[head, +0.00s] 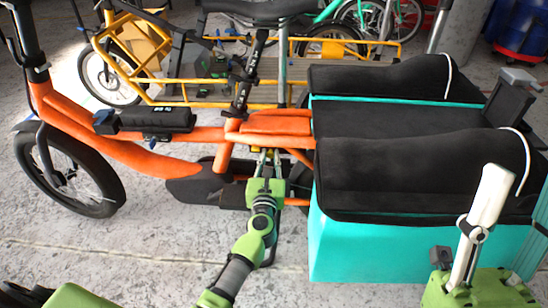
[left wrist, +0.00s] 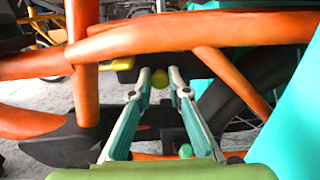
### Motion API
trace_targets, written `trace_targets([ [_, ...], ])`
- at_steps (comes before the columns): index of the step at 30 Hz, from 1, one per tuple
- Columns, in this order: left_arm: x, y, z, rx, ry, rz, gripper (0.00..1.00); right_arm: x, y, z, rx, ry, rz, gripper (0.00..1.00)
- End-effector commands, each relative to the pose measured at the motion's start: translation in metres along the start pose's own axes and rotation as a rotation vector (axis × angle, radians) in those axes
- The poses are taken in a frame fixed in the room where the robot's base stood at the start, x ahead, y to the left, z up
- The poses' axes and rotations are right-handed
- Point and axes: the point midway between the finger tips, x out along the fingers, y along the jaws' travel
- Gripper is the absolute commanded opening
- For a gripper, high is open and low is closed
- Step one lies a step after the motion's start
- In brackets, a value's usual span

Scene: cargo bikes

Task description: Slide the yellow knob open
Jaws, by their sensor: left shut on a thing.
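The yellow knob (left wrist: 159,79) shows in the left wrist view, under the orange frame of the cargo bike and beside a dark housing. My left gripper (left wrist: 160,76) has its fingertips on either side of the knob and is shut on it. In the head view my left gripper (head: 264,158) reaches in below the orange frame (head: 200,134), just left of the turquoise cargo box. The knob is mostly hidden there by the gripper and the frame.
The turquoise box (head: 360,252) with black padded covers (head: 410,175) stands close to the right of my left gripper. A black battery-like case (head: 157,119) sits on the frame. A yellow-framed bike (head: 190,80) stands behind.

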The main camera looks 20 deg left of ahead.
Motion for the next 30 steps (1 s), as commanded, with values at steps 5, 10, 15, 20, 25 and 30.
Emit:
trace_targets([
  [5, 0.0, 0.004, -0.001, 0.002, 0.001, 0.009, 0.34, 0.0, 0.0, 0.0, 0.0, 0.001, 0.0, 0.4],
  [10, 0.0, 0.003, -0.001, 0.002, 0.001, 0.007, 0.34, 0.0, 0.0, -0.001, 0.0, 0.002, 0.0, 0.4],
  [15, -0.001, 0.002, -0.001, 0.001, 0.001, 0.006, 0.34, 0.0, 0.0, 0.0, 0.001, 0.001, 0.0, 0.4],
  [20, -0.015, 0.002, -0.002, 0.0, 0.002, 0.005, 0.34, 0.0, 0.0, 0.0, 0.001, 0.001, 0.0, 0.4],
  [25, -0.047, 0.002, -0.002, 0.001, 0.003, 0.006, 0.34, 0.0, 0.0, 0.0, 0.001, 0.001, 0.0, 0.4],
  [30, -0.081, 0.003, -0.002, 0.002, 0.003, 0.007, 0.34, 0.0, 0.0, 0.0, 0.001, 0.001, 0.0, 0.4],
])
